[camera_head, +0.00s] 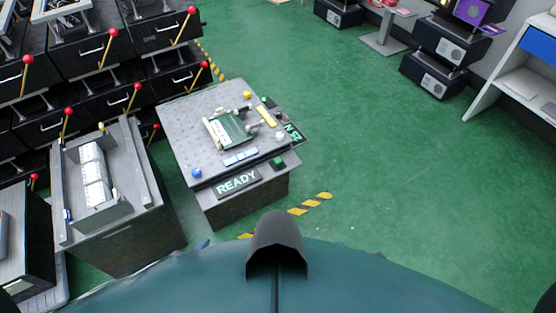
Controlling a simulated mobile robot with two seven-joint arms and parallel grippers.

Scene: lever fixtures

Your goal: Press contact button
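A grey pedestal console (180,125) with a perforated top stands just ahead, left of centre. A green button on a black box (278,163) sits at its front right, beside a "READY" sign (238,183). The top also carries a blue knob (196,173), a yellow knob (247,96) and a small white knob (280,135). A green and white fixture (230,129) lies in the middle. I cannot tell which of these is the contact button. Neither of my grippers is in view.
A grey cabinet with a white block tray (93,175) stands left of the console. Black drawers with red-tipped levers (110,48) line the back left. Black machines (436,62) and a white shelf (515,65) stand at the right. Green floor (400,170) is clear right of the console.

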